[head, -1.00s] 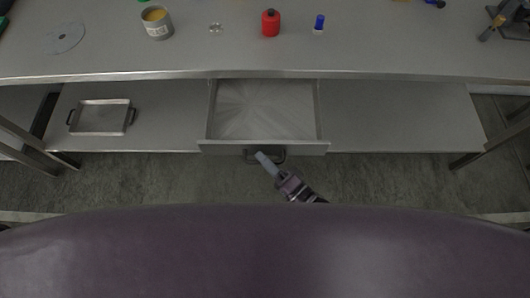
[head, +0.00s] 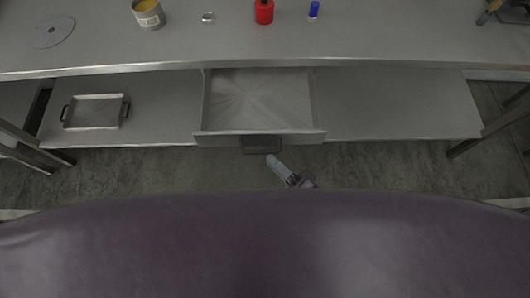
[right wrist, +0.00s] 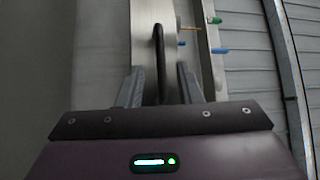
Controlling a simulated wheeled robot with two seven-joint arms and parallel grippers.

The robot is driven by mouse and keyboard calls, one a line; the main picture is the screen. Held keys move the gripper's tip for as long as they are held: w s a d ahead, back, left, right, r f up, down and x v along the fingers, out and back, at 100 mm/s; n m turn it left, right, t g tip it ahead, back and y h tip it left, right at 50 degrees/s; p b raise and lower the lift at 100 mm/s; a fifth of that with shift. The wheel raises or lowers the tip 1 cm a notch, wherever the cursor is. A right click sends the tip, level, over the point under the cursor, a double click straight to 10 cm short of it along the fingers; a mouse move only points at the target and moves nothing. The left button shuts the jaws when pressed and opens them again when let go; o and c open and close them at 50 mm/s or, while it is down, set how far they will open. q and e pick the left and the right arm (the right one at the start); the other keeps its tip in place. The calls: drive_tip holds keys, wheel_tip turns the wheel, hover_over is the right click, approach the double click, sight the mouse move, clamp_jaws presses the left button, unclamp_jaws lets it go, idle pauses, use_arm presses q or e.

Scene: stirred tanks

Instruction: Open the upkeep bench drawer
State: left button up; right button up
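The drawer (head: 220,138) under the grey bench top (head: 350,45) stands pulled out, and its inside is empty. Its dark bar handle (head: 262,146) is on the front panel. My right gripper (head: 271,158) is just in front of the handle, on the near side and slightly right of it. My left gripper is not in view.
On the bench top are a can (head: 148,14), a red bottle (head: 264,12), a small blue-topped item (head: 314,10) and a disc (head: 53,31). A metal tray (head: 95,112) lies on the lower shelf (head: 400,105). Bench legs stand at both sides.

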drive_tip(key=v, duration=0.3)
drive_tip(key=shift+w, duration=0.1)
idle(0.4)
drive_tip(key=s+d+f+n+g+h, duration=0.2)
drive_tip(key=d+f+g+h, duration=0.15)
drive_tip(key=f, duration=0.95)
drive_tip(key=s+d+f+n+g+h, duration=0.2)
drive_tip(key=d+f+h, duration=0.15)
drive_tip(key=f, duration=0.85)
drive_tip(key=s+d+f+n+g+h, duration=0.3)
drive_tip(key=s+d+f, duration=0.2)
drive_tip(key=s+f, duration=0.2)
drive_tip(key=s+d+f+n+g+h, duration=0.2)
drive_tip(key=s+d+f+g+h, duration=0.1)
drive_tip(key=s+f, duration=0.4)
drive_tip(key=s+d+g, duration=0.1)
drive_tip(key=s+d, duration=0.1)
drive_tip(key=shift+d+n+h, duration=0.3)
drive_tip(key=shift+n+h, duration=0.1)
